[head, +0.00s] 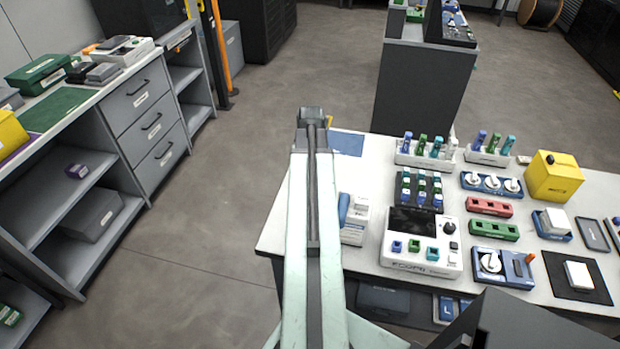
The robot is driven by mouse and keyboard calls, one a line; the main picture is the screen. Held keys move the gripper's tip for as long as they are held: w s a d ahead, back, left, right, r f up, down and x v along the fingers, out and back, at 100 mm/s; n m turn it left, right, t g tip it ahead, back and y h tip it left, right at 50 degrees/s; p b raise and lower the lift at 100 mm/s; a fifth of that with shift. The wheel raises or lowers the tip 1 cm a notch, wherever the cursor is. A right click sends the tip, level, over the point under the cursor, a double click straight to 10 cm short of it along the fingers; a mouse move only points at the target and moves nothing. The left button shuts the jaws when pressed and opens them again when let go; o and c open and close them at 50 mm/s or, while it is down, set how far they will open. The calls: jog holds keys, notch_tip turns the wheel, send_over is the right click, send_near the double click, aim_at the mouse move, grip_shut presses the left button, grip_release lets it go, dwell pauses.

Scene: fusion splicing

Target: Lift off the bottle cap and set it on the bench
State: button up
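My arm reaches forward over the left end of the white bench (275,228). My gripper (312,116) is at its far end, near the bench's back left corner. Its fingers are too small and hidden to tell whether they are open or shut. A small whitish upright thing (451,147), perhaps the bottle, stands at the right end of a white rack at the back of the bench, well right of my gripper. I cannot make out a separate cap on it.
A white device with a dark screen (412,221), a yellow container with a black top (553,178) and several small blocks crowd the bench. A blue mat (347,143) lies by my gripper. Drawers (160,150) stand left; floor (215,210) between is clear.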

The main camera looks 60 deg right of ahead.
jog(key=shift+f, duration=0.3)
dwell(0.4)
jog(key=o, duration=1.3)
jog(key=shift+o, duration=0.2)
jog(key=shift+r, duration=0.1)
notch_tip(320, 180, up, 6)
jog(key=p, duration=0.6)
jog(key=shift+s, duration=0.1)
